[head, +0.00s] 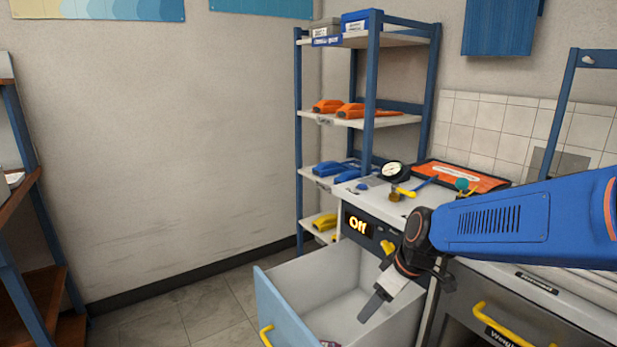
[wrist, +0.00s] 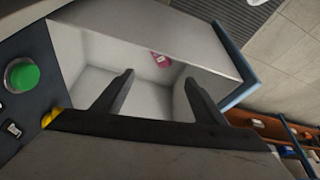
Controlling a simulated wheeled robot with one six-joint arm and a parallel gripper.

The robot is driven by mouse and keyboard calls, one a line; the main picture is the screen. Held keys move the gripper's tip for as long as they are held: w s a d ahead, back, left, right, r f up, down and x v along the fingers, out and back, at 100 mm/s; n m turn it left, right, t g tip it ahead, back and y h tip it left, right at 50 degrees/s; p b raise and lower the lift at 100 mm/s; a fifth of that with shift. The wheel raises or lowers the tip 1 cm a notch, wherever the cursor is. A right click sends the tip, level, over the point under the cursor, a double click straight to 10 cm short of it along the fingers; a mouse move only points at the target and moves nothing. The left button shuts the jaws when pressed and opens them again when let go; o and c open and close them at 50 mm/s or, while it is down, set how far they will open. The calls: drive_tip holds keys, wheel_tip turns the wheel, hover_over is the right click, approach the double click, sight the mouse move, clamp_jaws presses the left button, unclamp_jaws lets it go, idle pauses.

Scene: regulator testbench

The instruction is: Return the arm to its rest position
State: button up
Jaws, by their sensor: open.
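My blue arm reaches in from the right in the head view. My gripper (head: 374,303) points down over the open drawer, near the front of the bench. In the wrist view my gripper (wrist: 160,85) has its two dark fingers wide apart with nothing between them. The open drawer (head: 273,297) is pale inside with a blue front and a yellow handle. A small red-pink object (wrist: 161,60) lies in the drawer, beyond the fingers in the wrist view. Only a sliver of it shows at the bottom of the head view.
The bench front carries a lit "Off" display (head: 358,224) and a green button (wrist: 21,76). A gauge (head: 393,172) and an orange mat (head: 460,177) are on the bench top. A blue-framed shelf (head: 371,90) stands behind. Floor (head: 190,322) is clear at left.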

drive_tip(key=s+d+r+m+t+h, duration=0.1)
drive_tip(key=s+d+m, duration=0.3)
drive_tip(key=s, duration=0.5)
drive_tip(key=s+d+r+m+h, duration=0.2)
drive_tip(key=s+d+r+m, duration=0.2)
drive_tip(key=s+d, duration=0.4)
drive_tip(key=shift+s+d+m+t, duration=0.35)
drive_tip(key=shift+s+m, duration=0.25)
drive_tip(key=shift+s, duration=0.55)
drive_tip(key=shift+r, duration=0.1)
